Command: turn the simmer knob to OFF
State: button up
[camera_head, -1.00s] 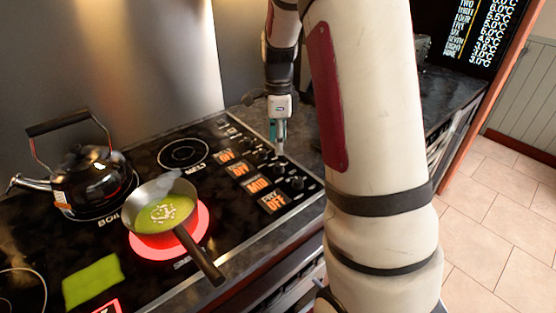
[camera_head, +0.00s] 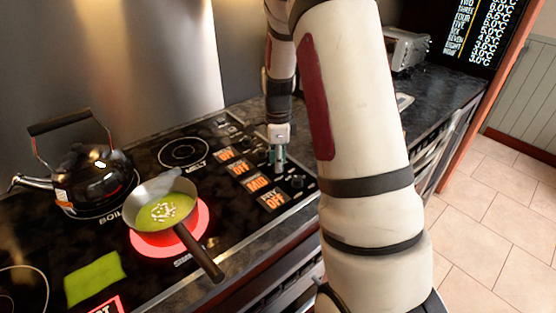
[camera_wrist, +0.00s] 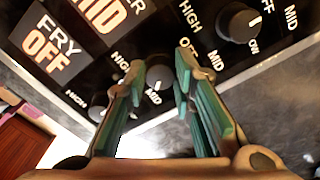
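The simmer knob (camera_wrist: 159,75) is a black dial with a white pointer mark, seen between my fingertips in the wrist view. Its pointer is towards the MID label below it. The lit panel reading MID (camera_head: 258,183), partly cut off in the wrist view (camera_wrist: 103,12), shows orange letters. My gripper (camera_wrist: 157,68) is open, with one green-padded finger on each side of the knob. I cannot tell whether the fingers touch it. In the head view my gripper (camera_head: 277,165) points down over the knob row, hiding this knob.
Neighbouring knobs sit close on either side, one at right (camera_wrist: 240,22) and one by the left finger (camera_wrist: 98,110). A pan (camera_head: 162,205) with green contents stands on a glowing red burner (camera_head: 200,225). A black kettle (camera_head: 88,172) stands at the left.

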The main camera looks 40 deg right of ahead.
grip_shut()
